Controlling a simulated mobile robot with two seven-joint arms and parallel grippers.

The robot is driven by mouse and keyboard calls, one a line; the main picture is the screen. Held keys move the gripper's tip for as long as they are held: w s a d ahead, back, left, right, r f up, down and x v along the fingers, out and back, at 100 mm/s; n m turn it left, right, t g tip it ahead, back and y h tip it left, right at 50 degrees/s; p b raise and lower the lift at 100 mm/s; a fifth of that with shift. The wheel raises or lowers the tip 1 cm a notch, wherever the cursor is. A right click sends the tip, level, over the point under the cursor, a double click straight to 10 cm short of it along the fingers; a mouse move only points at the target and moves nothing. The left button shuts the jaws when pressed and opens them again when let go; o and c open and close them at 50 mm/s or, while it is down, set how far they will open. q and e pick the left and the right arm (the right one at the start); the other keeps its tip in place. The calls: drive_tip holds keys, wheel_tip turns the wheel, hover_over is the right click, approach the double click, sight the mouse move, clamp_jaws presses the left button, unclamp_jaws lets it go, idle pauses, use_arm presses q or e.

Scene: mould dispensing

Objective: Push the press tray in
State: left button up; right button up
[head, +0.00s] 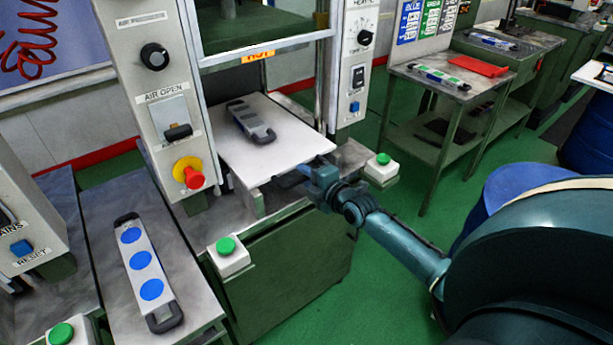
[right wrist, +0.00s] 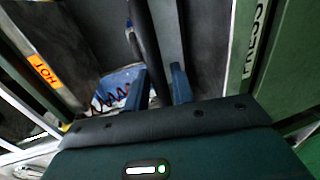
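The press tray (head: 282,140) is a pale flat plate that sticks out of the front of the press. A grey mould (head: 250,121) with dark handles lies on it. A dark handle (head: 291,181) shows at the tray's front edge. My right gripper (head: 312,172) is at this handle, at the front right of the tray. In the right wrist view, its two blue fingers (right wrist: 160,82) are close together, with a dark bar (right wrist: 148,40) between them that looks like the handle. My left gripper is not in view.
A control panel with a red emergency button (head: 193,177) stands left of the tray. Green push buttons (head: 228,254) (head: 381,170) flank the press front. A mould with blue discs (head: 144,266) lies on the left table. A side table (head: 436,86) stands at the right.

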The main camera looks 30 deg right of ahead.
clamp_jaws()
drive_tip(key=b+x, duration=0.1)
drive_tip(key=x, duration=0.1)
drive_tip(key=b+x, duration=0.1)
drive_tip(key=x, duration=0.1)
drive_tip(key=shift+w+r+b, duration=0.1)
drive_tip(key=shift+r+b, duration=0.15)
drive_tip(key=shift+b, duration=0.05)
drive_tip(key=shift+w+r, duration=0.1)
drive_tip(key=shift+r, duration=0.15)
drive_tip(key=shift+o, duration=1.1)
unclamp_jaws()
drive_tip(key=shift+w+f, duration=0.1)
drive_tip(key=shift+w, duration=0.05)
drive_tip(key=v, duration=1.3)
